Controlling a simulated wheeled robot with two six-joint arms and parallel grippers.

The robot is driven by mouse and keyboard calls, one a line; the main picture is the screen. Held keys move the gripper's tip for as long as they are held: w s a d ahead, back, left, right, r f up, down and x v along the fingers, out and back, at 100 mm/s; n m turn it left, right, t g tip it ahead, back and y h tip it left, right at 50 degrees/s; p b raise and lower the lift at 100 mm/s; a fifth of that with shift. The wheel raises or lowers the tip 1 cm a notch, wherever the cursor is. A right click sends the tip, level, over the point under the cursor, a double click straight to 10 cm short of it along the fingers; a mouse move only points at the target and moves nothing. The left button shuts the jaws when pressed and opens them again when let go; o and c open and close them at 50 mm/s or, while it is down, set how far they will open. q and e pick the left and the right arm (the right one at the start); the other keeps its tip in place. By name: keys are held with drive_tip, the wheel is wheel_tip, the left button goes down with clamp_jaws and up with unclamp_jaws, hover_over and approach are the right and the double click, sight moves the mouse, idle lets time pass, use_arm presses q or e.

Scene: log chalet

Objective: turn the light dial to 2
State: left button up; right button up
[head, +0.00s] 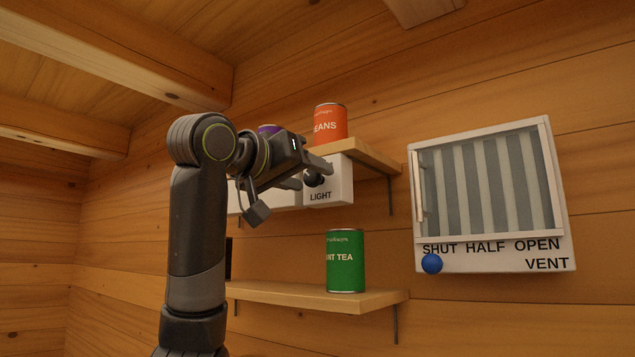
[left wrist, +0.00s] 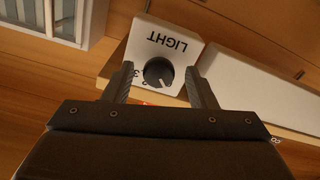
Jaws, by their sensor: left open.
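The light dial (head: 315,180) is a dark round knob on a white box marked LIGHT (head: 341,187), under the upper shelf. In the left wrist view the dial (left wrist: 158,71) and its box (left wrist: 185,48) appear upside down; a pale pointer line on the knob runs toward the lower part of that picture. Small digits beside the knob are partly hidden and hard to read. My left gripper (head: 314,174) is open in front of the dial. In the left wrist view its fingers (left wrist: 158,82) stand on either side of the knob; I cannot tell whether they touch it.
An orange beans can (head: 330,123) and a partly hidden purple can (head: 268,129) stand on the upper shelf (head: 372,157). A green tea can (head: 345,262) stands on the lower shelf (head: 310,296). A vent box (head: 492,258) with a blue knob (head: 432,263) hangs at right.

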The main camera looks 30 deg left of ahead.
use_arm(q)
drive_tip(key=shift+s+r, duration=0.1)
drive_tip(key=shift+s, duration=0.2)
drive_tip(key=shift+c, duration=0.2)
drive_tip(key=c, duration=0.9)
drive_tip(key=shift+c, duration=0.2)
